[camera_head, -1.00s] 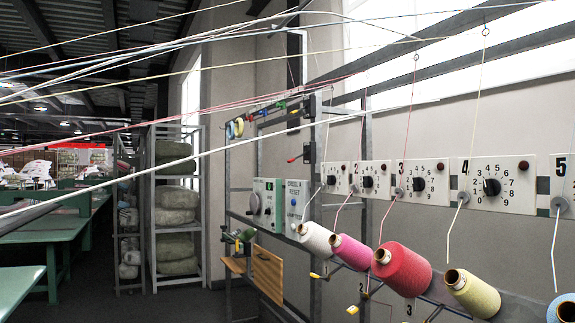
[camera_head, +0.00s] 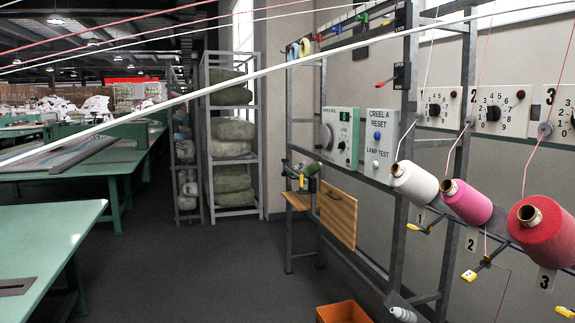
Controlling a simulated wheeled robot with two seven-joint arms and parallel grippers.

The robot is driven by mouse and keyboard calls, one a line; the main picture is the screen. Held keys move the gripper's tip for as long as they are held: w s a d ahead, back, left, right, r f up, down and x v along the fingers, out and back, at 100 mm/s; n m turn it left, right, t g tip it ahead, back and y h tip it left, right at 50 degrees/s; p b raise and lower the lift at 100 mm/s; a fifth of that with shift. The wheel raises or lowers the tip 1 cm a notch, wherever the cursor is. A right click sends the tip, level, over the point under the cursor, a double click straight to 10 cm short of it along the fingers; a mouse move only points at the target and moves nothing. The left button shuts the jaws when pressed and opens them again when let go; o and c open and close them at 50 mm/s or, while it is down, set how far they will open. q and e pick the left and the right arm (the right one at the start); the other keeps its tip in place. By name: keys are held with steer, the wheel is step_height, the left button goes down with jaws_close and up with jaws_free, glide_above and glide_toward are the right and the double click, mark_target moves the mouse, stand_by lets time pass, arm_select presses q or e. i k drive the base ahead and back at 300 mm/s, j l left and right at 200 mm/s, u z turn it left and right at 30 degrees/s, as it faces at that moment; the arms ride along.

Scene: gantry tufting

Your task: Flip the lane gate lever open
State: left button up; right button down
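A red-handled lever (camera_head: 384,83) sticks out to the left from the upright of the grey creel frame (camera_head: 409,110). A small dark plate (camera_head: 402,75) with upright lettering, seemingly OPEN, is beside it. Yellow-tipped levers (camera_head: 419,228) and (camera_head: 470,275) stick out under the cones near number plates 1 and 2. Another yellow tip (camera_head: 565,311) is near plate 3. I cannot tell which of these is the lane gate lever. Neither of my grippers is in view.
White (camera_head: 414,183), pink (camera_head: 466,202) and red (camera_head: 545,228) yarn cones line the right. A control panel (camera_head: 380,143) reads CREEL A RESET. An orange bin (camera_head: 342,312) is on the floor. Green tables (camera_head: 45,235) stand left. The middle floor is clear. Yarns cross overhead.

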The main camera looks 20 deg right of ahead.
mark_target(381, 84)
steer(key=i+z, duration=0.1)
steer(key=i, duration=0.4)
steer(key=i+j+z, duration=0.1)
steer(key=i, duration=0.35)
steer(key=i+j+z, duration=0.1)
steer(key=i, duration=0.4)
steer(key=i+j+z, duration=0.1)
steer(key=i, duration=0.4)
steer(key=i+j+z, duration=0.3)
steer(key=i+z, duration=0.15)
steer(key=i+j+z, duration=0.8)
steer(key=j+z, duration=0.15)
